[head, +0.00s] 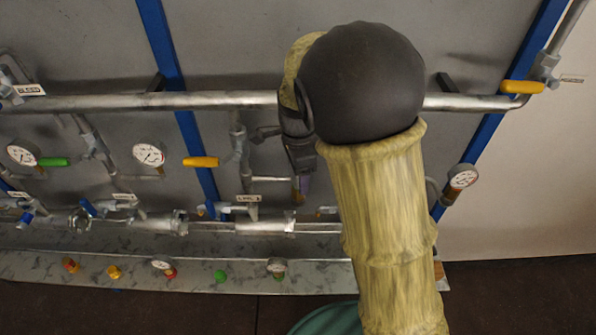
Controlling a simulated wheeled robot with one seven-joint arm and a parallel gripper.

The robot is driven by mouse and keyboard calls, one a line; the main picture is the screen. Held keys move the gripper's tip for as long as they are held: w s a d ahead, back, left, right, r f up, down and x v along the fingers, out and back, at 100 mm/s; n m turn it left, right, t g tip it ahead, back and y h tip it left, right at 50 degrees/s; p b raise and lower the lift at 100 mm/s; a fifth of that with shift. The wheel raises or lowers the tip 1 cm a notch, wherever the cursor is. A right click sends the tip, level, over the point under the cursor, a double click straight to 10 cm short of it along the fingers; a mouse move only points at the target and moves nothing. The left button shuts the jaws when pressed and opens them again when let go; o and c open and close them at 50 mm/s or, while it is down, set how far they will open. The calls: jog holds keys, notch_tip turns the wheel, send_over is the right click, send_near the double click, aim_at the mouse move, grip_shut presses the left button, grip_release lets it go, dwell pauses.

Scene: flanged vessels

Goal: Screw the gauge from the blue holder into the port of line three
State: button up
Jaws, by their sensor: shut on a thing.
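My gripper (301,168) is at the middle of the picture, in front of the pipework and pointing down. Its dark jaws are shut on a small purple piece (301,188), mostly hidden, and I cannot tell whether it is a gauge. A label (248,198) starting with LINE is left of it, its number unclear; my arm hides the pipes to the right. On the front ledge, one small gauge (162,265) sits by a red piece and another gauge (277,266) stands further right. I cannot make out a blue holder or the port.
A long horizontal pipe (200,101) runs behind my gripper. Yellow-handled valves (201,162) (521,87), a green-handled valve (54,162) and mounted gauges (149,155) (463,177) crowd the panel. The ledge (200,287) holds several coloured pieces.

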jog(key=o, duration=1.2)
jog(key=shift+w+r, duration=0.15)
jog(key=shift+o, duration=0.3)
notch_tip(320, 180, up, 17)
jog(key=b, duration=0.2)
jog(key=shift+r, duration=0.15)
jog(key=shift+c, duration=0.5)
